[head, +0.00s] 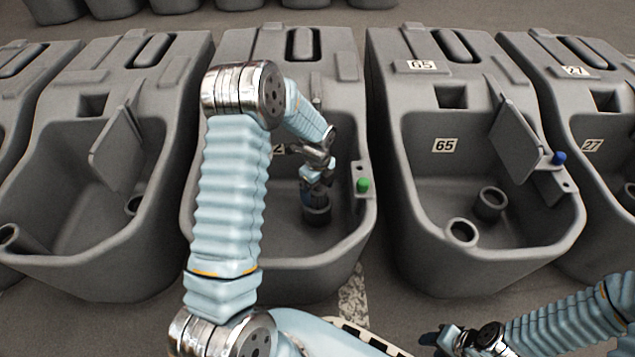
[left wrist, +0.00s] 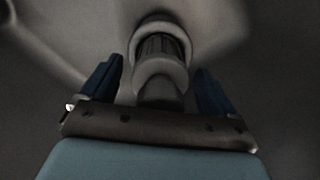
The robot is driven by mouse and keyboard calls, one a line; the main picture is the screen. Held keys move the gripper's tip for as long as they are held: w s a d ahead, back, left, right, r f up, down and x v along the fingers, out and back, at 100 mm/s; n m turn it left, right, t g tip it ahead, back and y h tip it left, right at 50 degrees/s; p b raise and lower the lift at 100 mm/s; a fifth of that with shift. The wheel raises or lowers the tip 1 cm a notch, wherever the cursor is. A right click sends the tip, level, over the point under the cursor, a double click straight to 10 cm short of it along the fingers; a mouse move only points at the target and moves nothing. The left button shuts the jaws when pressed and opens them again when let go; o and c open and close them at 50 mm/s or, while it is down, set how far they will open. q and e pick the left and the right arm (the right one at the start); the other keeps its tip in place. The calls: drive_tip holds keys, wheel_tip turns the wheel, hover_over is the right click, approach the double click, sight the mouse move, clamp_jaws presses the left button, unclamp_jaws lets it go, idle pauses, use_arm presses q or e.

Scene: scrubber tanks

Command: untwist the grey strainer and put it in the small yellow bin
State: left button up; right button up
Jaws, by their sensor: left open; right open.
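My left gripper (head: 313,190) reaches down into the middle grey tank, just above a short round pipe stub (head: 317,214) on its floor. In the left wrist view my left gripper (left wrist: 158,70) is open, with one blue finger on each side of a grey round fitting. This fitting, which looks like the grey strainer (left wrist: 160,74), has a ribbed section and a rounded end. I see gaps between it and both fingers. My right gripper (head: 440,337) is open and empty at the bottom right, outside the tanks. The small yellow bin is not in view.
The tank's side walls and rim (head: 365,225) surround my left arm. A green knob (head: 363,185) sits on a bracket at the right rim. Tank 65 (head: 480,265) stands to the right, with a tilted flap (head: 514,140) and a blue knob (head: 559,157).

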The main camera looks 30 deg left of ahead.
use_arm(q)
drive_tip(key=c, duration=1.2)
drive_tip(key=shift+n, duration=1.5)
drive_tip(key=shift+n, duration=1.5)
drive_tip(key=shift+n+b, duration=0.35)
drive_tip(key=shift+n, duration=1.15)
